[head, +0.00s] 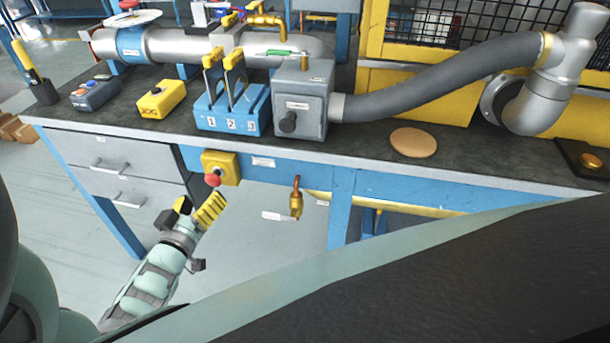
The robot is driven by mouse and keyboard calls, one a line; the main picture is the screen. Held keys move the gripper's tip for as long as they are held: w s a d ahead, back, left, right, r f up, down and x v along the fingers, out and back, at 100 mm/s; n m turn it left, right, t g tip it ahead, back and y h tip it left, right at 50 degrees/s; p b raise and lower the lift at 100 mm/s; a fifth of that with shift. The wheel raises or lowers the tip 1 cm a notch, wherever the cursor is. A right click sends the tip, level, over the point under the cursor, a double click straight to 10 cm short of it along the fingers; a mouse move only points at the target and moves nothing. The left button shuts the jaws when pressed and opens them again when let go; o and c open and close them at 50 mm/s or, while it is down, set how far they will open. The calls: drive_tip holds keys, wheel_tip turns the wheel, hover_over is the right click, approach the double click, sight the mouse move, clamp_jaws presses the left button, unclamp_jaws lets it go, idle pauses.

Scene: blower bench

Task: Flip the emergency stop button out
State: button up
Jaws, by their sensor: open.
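The emergency stop button (212,180) is a red knob on a yellow box (227,166), fixed to the front edge of the bench below the blue lever block. My gripper (197,204) is open, with yellow-padded fingers, just below and in front of the red knob. The knob appears near the space between the fingertips. I cannot tell whether the fingers touch it. No other view shows the gap.
The bench (375,160) carries a lever block (233,108), a grey box (301,100) with a hose, and a yellow button box (161,99). Drawers (120,165) are left of the button. A brass fitting (296,200) hangs at right.

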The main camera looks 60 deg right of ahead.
drive_tip(key=v, duration=0.6)
drive_tip(key=shift+a, duration=0.25)
drive_tip(key=shift+s, duration=0.1)
